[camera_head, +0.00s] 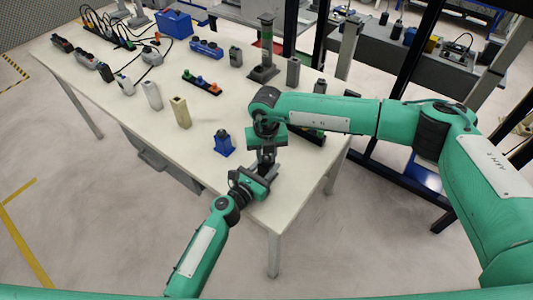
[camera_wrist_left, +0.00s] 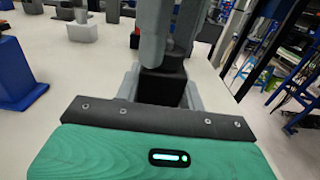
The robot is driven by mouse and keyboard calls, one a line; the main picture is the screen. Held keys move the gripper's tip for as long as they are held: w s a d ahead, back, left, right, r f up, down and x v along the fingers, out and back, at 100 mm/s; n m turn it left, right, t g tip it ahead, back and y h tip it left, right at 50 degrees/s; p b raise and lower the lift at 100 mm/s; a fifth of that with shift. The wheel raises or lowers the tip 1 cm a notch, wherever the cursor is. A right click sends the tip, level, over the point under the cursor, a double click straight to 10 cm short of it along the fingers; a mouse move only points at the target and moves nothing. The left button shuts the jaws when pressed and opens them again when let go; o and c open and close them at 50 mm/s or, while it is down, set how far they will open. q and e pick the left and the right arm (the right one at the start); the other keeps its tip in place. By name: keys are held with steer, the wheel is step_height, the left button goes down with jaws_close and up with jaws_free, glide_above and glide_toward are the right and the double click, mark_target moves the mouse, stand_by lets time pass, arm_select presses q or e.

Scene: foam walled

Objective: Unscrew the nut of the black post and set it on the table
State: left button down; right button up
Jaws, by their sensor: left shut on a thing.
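The black post (camera_wrist_left: 163,86) stands upright in the left wrist view, between the two grey fingers of my left gripper (camera_wrist_left: 160,92), which is shut on it. In the head view my left gripper (camera_head: 264,171) is at the table's near right corner, and the arms mostly cover the post there. My right gripper (camera_head: 266,155) points down from above at the post's top. Its grey fingers (camera_wrist_left: 157,32) hide the nut, so I cannot tell whether they are closed on it.
A blue block with a dark top (camera_head: 223,146) stands left of the grippers. Beige and grey posts (camera_head: 180,112), a button strip (camera_head: 202,82) and a dark-based column (camera_head: 264,72) stand farther back on the white table (camera_head: 150,160). The table's near edge is close.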

jaws_close()
steer(key=n, duration=0.5)
steer(key=shift+n, duration=0.4)
steer(key=n, duration=0.4)
steer(key=shift+n, duration=0.3)
steer(key=n, duration=0.4)
steer(key=shift+n, duration=0.3)
steer(key=n, duration=0.4)
steer(key=shift+w+n, duration=0.1)
steer(key=shift+n, duration=0.3)
steer(key=shift+r, duration=0.25)
steer(key=shift+r, duration=0.9)
steer(key=shift+r, duration=0.15)
